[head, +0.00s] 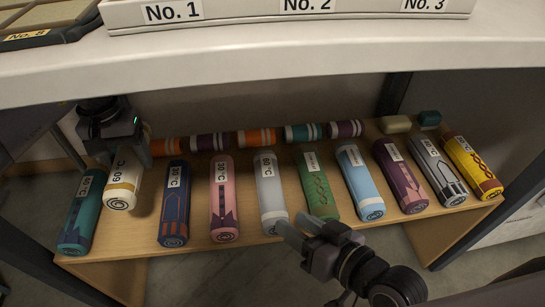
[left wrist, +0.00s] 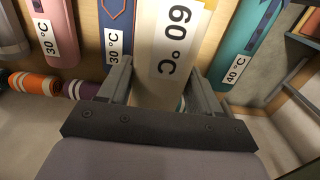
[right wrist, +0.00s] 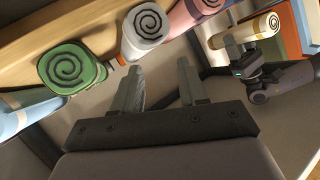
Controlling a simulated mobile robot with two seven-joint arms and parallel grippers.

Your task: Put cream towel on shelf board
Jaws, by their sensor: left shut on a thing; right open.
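The cream towel (head: 123,182) is a roll with a gold band and a 60 °C label. My right gripper (head: 291,228) is open and empty, before the board's front edge.
The teal roll (head: 82,215) and navy roll (head: 174,205) flank the towel closely. Several other labelled rolls fill the front row to the right. Smaller striped rolls (head: 257,137) lie behind. A white upper shelf (head: 300,48) overhangs the board.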

